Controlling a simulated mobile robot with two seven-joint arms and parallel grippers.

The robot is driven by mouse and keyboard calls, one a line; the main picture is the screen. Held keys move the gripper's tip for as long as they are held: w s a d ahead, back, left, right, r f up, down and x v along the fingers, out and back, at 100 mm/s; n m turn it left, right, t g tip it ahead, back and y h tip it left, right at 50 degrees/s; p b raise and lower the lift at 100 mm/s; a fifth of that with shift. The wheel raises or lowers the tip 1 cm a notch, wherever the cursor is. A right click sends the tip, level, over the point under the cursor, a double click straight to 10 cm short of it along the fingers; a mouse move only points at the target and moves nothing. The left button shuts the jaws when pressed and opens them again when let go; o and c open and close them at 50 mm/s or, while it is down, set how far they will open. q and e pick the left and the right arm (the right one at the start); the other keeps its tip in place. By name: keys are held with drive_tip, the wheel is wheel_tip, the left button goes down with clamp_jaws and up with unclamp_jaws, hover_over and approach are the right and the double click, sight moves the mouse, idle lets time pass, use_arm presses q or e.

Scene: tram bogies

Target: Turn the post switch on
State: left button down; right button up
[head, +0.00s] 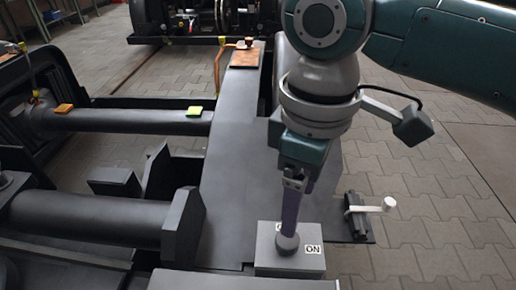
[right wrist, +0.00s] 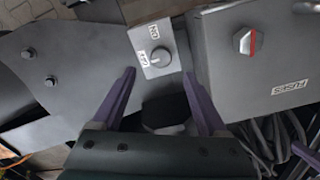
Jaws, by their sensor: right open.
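The post switch is a grey box (head: 265,262) with a round grey knob (head: 288,244) on its top plate, at the lower middle of the head view. In the right wrist view the knob (right wrist: 160,57) sits between an ON label above and an OFF label on its left. Its pointer mark is too small to read surely. My right gripper (head: 290,226) points down at the knob. In the wrist view its purple fingers (right wrist: 159,76) are apart, with the knob just beyond and between their tips; contact cannot be told.
A grey box marked FUSES (right wrist: 250,75) with a red-marked knob (right wrist: 245,41) stands beside the switch. A lever with a white end (head: 388,203) is at right. Paved floor is free at right.

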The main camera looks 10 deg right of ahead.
sight(292, 241)
drive_tip(key=f+b, duration=0.4)
drive_tip(key=f, duration=0.5)
drive_tip(key=shift+s+f, duration=0.2)
drive_tip(key=c, duration=0.5)
clamp_jaws()
